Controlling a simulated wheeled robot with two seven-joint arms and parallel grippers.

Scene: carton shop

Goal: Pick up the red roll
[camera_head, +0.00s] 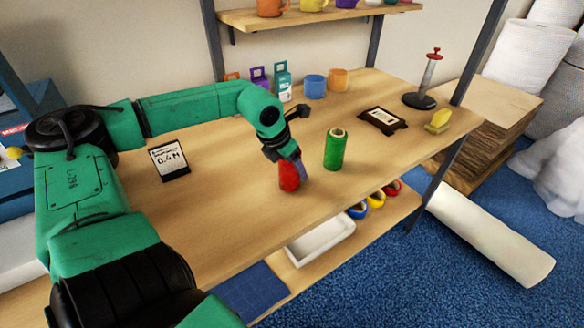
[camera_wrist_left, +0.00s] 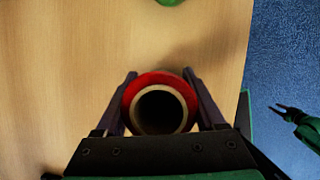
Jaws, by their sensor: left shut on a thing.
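The red roll (camera_head: 289,178) stands upright on the wooden table, near its front edge. My left gripper (camera_head: 291,165) reaches down over it from above and is shut on it. In the left wrist view, the red roll (camera_wrist_left: 139,83) shows its round open core between the two fingers of my left gripper (camera_wrist_left: 165,90). The roll seems to be still at table height. My right gripper (camera_wrist_left: 279,111) shows small at the right of the left wrist view, above the blue floor. Its opening is too small to judge.
A green roll (camera_head: 335,149) stands just right of the red one. A card sign (camera_head: 169,160) stands left. A dark framed label (camera_head: 382,120), a yellow object (camera_head: 438,121) and a spindle stand (camera_head: 420,100) are at right.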

